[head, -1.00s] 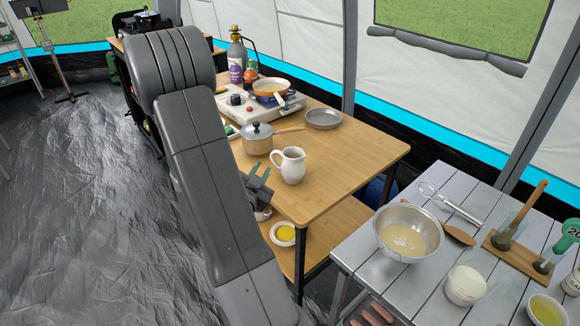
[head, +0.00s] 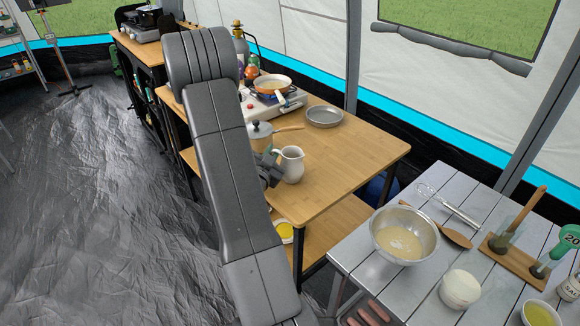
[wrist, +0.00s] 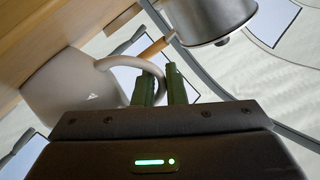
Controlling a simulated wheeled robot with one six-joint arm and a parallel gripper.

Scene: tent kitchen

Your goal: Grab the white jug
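The white jug (head: 291,165) stands upright on the wooden table, its handle facing left toward my gripper (head: 270,165). In the wrist view the jug (wrist: 70,92) is at the left, turned on its side by the camera angle. Its looped handle reaches the green fingers of my gripper (wrist: 160,85). One finger appears inside the loop and the other outside. The fingers are close together; I cannot tell if they press on the handle. My arm hides part of the gripper in the head view.
A lidded saucepan (head: 262,135) stands just behind the jug, its handle pointing right. A grey plate (head: 324,116) and a stove with an orange pan (head: 272,84) are farther back. The table (head: 340,170) is clear right of the jug. A metal table (head: 420,285) with a bowl stands front right.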

